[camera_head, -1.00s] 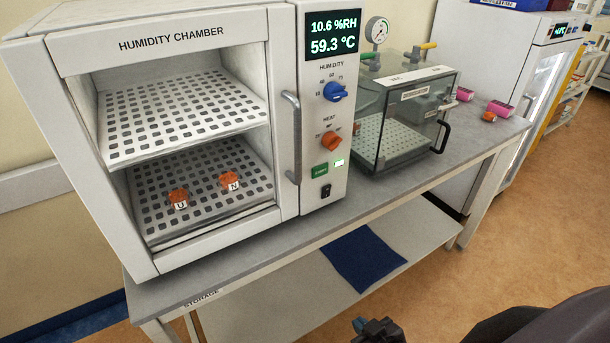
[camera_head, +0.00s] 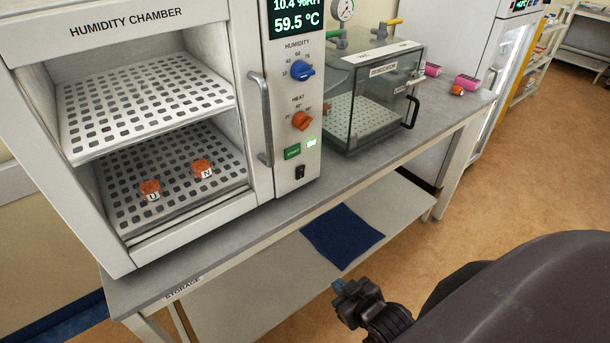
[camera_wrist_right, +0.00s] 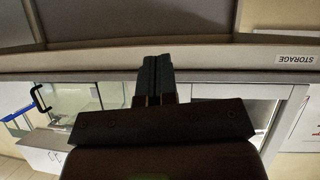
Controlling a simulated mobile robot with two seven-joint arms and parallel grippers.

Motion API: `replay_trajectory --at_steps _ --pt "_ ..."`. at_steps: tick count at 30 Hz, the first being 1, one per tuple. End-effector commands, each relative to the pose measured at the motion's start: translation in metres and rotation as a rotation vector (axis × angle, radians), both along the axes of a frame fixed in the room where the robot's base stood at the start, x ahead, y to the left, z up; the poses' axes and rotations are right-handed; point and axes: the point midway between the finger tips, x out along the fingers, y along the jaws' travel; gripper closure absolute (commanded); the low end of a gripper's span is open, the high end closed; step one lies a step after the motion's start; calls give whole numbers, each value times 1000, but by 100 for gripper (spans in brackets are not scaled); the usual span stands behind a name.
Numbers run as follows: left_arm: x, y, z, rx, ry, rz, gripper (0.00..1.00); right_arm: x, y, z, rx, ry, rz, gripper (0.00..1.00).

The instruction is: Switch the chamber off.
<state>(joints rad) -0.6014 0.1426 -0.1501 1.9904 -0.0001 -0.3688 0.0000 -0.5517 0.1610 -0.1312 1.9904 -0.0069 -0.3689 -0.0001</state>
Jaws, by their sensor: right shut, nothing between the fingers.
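The humidity chamber (camera_head: 262,130) stands on the grey bench at the left of the head view. Its display reads about 59.5 °C. Its panel has a blue humidity knob (camera_head: 301,71), an orange heat knob (camera_head: 302,120), a green button (camera_head: 292,152) with a lit indicator beside it, and a black rocker switch (camera_head: 300,171) at the bottom. My right gripper (camera_head: 341,287) is shut and empty, in front of and below the bench edge, apart from the panel. It also shows in the right wrist view (camera_wrist_right: 157,62). My left gripper is out of view.
Two orange-capped items, U (camera_head: 150,190) and N (camera_head: 203,169), sit on the chamber's lower shelf. A clear desiccator box (camera_head: 372,105) stands right of the chamber. A blue cloth (camera_head: 342,237) lies on the shelf below. The bench edge lies between gripper and panel.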

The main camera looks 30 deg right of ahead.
Motion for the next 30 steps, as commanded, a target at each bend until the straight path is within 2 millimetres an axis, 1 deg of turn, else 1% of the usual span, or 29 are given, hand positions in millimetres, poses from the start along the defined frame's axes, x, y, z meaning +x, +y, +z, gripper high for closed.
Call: replay_trajectory --at_steps 1,3,5,6,8,9,12,15,19,24,30 --pt "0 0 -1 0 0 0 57 17 -14 12 -54 -41 4 100" --pt "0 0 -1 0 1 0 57 37 -35 33 -195 -124 26 100" --pt "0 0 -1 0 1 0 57 52 -49 53 -339 -199 58 100" --pt "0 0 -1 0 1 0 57 60 -58 66 -445 -246 82 100" --pt "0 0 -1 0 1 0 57 70 -67 85 -605 -313 121 100" --pt "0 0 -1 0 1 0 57 74 -71 96 -714 -352 148 100" --pt "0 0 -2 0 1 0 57 82 -76 119 -975 -437 217 100" --pt "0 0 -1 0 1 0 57 81 -73 130 -1188 -493 284 100" --pt "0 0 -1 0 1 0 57 80 -65 136 -1350 -541 341 100" --pt "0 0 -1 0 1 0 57 79 -61 138 -1418 -558 360 100" --pt "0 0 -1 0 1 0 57 79 -61 138 -1421 -556 361 100"
